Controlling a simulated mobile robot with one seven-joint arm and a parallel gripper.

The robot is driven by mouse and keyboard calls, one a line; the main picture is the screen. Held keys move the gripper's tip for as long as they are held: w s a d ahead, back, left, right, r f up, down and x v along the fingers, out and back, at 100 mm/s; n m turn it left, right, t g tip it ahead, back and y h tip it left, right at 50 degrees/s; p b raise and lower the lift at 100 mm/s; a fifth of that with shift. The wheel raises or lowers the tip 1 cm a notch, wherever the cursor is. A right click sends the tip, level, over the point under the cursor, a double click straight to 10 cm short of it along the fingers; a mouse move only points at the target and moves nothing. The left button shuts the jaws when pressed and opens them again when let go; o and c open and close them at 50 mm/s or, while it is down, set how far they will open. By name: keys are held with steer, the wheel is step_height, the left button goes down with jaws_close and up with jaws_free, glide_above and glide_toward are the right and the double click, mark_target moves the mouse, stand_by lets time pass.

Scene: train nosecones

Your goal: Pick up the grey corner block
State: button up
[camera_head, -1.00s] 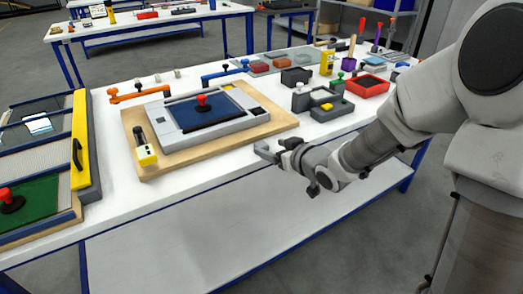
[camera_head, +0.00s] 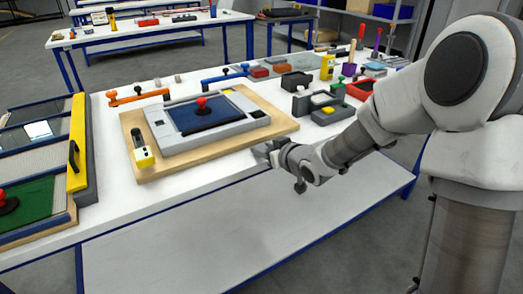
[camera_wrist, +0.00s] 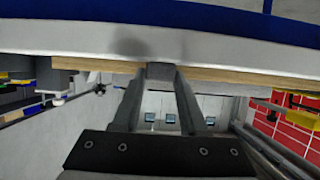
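My gripper (camera_head: 262,152) is at the front edge of the white table, beside the front right side of the wooden board. In the camera_wrist view my gripper (camera_wrist: 161,74) has its two grey fingers apart, with a small grey block (camera_wrist: 160,72) filling the gap between the tips. I take it to be the grey corner block. In the camera_head view it cannot be told apart from the grey fingers. The light grey panel (camera_head: 172,140) with a blue centre and red knob lies on the wooden board (camera_head: 180,172).
A yellow-topped block (camera_head: 142,158) stands on the board's left corner. Grey holders (camera_head: 318,100), a black tray (camera_head: 296,80) and a red tray (camera_head: 360,88) stand to the right. Orange (camera_head: 140,96) and blue (camera_head: 222,75) clamps are behind. A yellow-edged frame (camera_head: 76,150) is at left.

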jaws_close()
